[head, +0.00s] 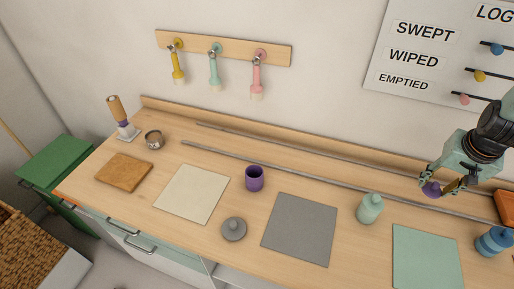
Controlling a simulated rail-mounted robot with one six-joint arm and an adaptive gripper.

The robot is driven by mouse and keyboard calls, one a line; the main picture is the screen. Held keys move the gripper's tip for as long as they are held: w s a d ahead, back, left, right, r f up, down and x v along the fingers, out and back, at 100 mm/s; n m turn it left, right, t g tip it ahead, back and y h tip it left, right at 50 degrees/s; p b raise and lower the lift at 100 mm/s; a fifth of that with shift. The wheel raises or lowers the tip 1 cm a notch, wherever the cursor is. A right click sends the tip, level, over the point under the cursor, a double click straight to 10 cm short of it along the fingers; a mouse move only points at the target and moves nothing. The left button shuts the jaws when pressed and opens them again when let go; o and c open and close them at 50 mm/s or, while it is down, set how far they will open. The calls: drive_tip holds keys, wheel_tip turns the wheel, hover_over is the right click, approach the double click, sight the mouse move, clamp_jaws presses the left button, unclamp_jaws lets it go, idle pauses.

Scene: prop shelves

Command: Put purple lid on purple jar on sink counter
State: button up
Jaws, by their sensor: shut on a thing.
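The purple jar (254,180) stands upright and open-topped on the wooden counter, just left of the grey mat. My gripper (433,187) is at the right, above the back part of the counter, pointing down. It is shut on the purple lid (431,189), which shows as a small rounded purple shape between the fingers. The lid is apart from the jar, far to its right. Part of the lid is hidden by the fingers.
A grey lid (233,229) lies near the jar. A grey mat (299,230), a cream mat (191,193), a green mat (427,258), a green jar (369,208) and a blue jar (494,241) are on the counter. Metal rails (285,171) run along the back.

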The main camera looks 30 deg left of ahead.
drive_tip(key=shift+a, duration=0.1)
drive_tip(key=s+a+r+n+y+p, duration=0.15)
drive_tip(key=s+a+p, duration=0.3)
drive_tip(key=a, duration=0.95)
drive_tip(key=s+a+r+n+p, duration=0.3)
drive_tip(key=s+a, duration=0.2)
drive_tip(key=a, duration=0.9)
drive_tip(key=s+a+r+n+y+p, duration=0.1)
drive_tip(key=s+a+r+n+p, duration=0.25)
drive_tip(key=a, duration=0.95)
drive_tip(key=s+a+r+n+g+p, duration=0.1)
drive_tip(key=s+a+n+p, duration=0.1)
drive_tip(key=s+a, duration=1)
drive_tip(key=shift+s+a+r+p, duration=0.2)
drive_tip(key=shift+s+p, duration=0.1)
drive_tip(key=shift+p, duration=0.5)
drive_tip(key=shift+f, duration=0.25)
drive_tip(key=shift+f+b, duration=2.9)
drive_tip(key=shift+b, duration=0.2)
drive_tip(key=shift+f+b, duration=0.2)
drive_tip(key=shift+b, duration=0.2)
